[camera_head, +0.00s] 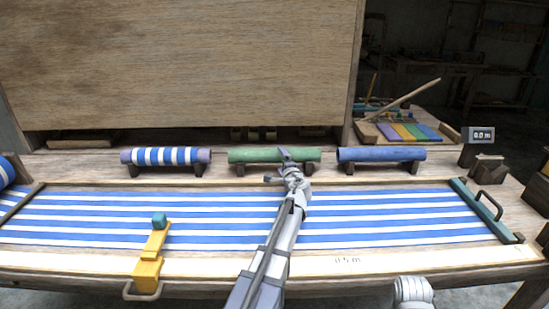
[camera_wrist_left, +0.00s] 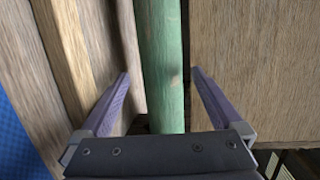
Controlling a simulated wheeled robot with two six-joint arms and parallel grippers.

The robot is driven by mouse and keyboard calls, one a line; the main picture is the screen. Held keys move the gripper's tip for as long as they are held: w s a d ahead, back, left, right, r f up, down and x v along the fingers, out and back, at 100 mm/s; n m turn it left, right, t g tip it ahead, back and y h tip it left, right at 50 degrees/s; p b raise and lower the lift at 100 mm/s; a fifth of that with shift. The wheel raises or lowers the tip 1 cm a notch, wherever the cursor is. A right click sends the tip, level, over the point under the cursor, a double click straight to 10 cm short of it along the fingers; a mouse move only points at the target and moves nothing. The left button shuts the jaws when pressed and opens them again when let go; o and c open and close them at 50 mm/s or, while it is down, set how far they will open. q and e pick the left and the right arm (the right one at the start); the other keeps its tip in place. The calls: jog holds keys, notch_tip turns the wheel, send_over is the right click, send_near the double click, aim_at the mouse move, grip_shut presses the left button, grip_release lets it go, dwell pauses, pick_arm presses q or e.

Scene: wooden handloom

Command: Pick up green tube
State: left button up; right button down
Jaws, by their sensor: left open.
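The green tube (camera_head: 245,155) lies level on two small dark supports on the wooden ledge behind the cloth, between a striped tube and a blue tube. My left gripper (camera_head: 277,166) is at the tube's middle and right part and hides some of it. In the left wrist view the green tube (camera_wrist_left: 162,50) runs between the two fingers of the open left gripper (camera_wrist_left: 160,73), with a gap on each side. I cannot tell whether the fingertips reach below the tube. My right gripper does not show.
The blue-and-white striped tube (camera_head: 165,156) and the blue tube (camera_head: 382,154) rest on either side. Striped cloth (camera_head: 120,205) covers the loom in front. A yellow clamp-like piece (camera_head: 153,250) stands at the front edge. A tall wooden panel (camera_head: 180,65) rises behind.

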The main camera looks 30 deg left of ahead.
aim_at(279, 159)
pick_arm(q)
jog(key=shift+x, duration=2.6)
jog(key=shift+s+r, duration=0.1)
jog(key=shift+c, duration=0.2)
grip_shut()
